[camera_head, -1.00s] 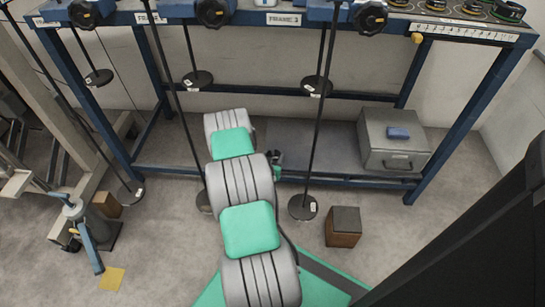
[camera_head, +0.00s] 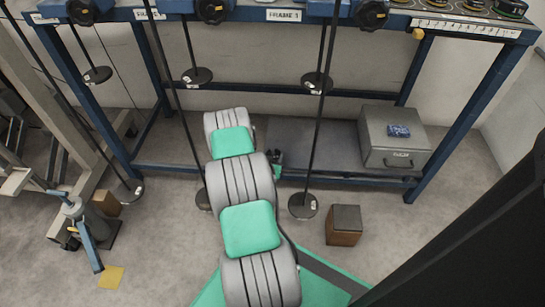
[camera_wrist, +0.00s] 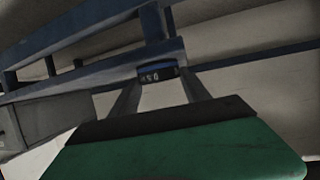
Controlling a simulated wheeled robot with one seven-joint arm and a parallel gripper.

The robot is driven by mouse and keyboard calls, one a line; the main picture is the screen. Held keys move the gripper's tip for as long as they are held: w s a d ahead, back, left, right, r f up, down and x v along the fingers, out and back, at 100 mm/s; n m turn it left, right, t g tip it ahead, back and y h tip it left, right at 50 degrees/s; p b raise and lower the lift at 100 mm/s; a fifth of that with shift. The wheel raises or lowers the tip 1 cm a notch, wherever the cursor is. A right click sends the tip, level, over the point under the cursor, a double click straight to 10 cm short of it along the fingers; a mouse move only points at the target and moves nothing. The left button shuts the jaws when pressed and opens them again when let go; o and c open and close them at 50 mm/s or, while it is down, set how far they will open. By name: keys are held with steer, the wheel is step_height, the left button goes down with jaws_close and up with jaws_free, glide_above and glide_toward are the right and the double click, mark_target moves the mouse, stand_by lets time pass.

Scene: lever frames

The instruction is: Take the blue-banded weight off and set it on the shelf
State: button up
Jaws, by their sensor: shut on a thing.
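In the wrist view my gripper (camera_wrist: 160,78) has its two fingers closed on a small dark disc with a blue band and pale marks (camera_wrist: 158,73), which I take for the blue-banded weight. In the head view my gripper (camera_head: 276,158) is small and partly hidden behind my arm, low by the bench's lower shelf (camera_head: 325,150); the weight cannot be made out there. Discs hang on rods under the bench, among them one right of my arm (camera_head: 303,205) and one higher up (camera_head: 316,83). More ring-banded weights (camera_head: 473,7) sit on the bench top at right.
A grey metal box (camera_head: 395,140) with a blue item on it stands on the lower shelf at right. A wooden block (camera_head: 344,225) is on the floor. A blue stand (camera_head: 85,235) is at left. Long rods hang close on both sides of my arm.

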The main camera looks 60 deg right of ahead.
steer(key=shift+r, duration=0.1)
steer(key=o, duration=1.7)
steer(key=shift+o, duration=0.2)
